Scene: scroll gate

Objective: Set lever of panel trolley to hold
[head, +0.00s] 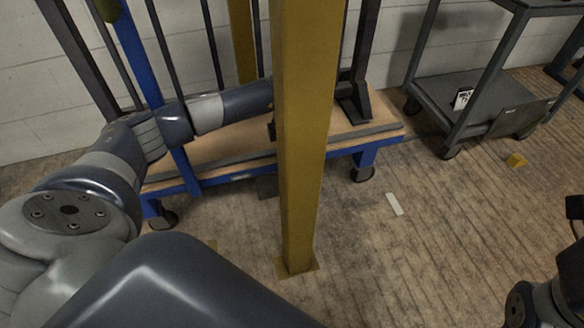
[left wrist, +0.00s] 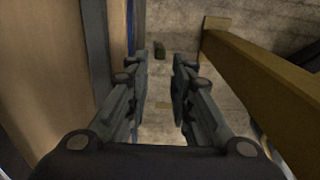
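The panel trolley (head: 215,145) has a wooden deck, blue frame and dark uprights. A small dark plate (head: 267,187) hangs below its near edge, partly behind the yellow post; I cannot tell whether it is the lever. My left arm reaches over the deck, and its gripper is mostly hidden behind the post in the head view. In the left wrist view my left gripper (left wrist: 160,68) is open and empty, pointing down beside the trolley's edge (left wrist: 95,50). A small dark block (left wrist: 160,50) shows beyond the fingertips. My right gripper (head: 574,210) is partly seen at the right edge.
A yellow post (head: 303,140) stands close in front of the trolley; in the left wrist view the yellow post (left wrist: 265,85) runs right of the fingers. A grey shelf cart (head: 470,100) stands at the back right. The floor (head: 430,240) right of the post is mostly clear.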

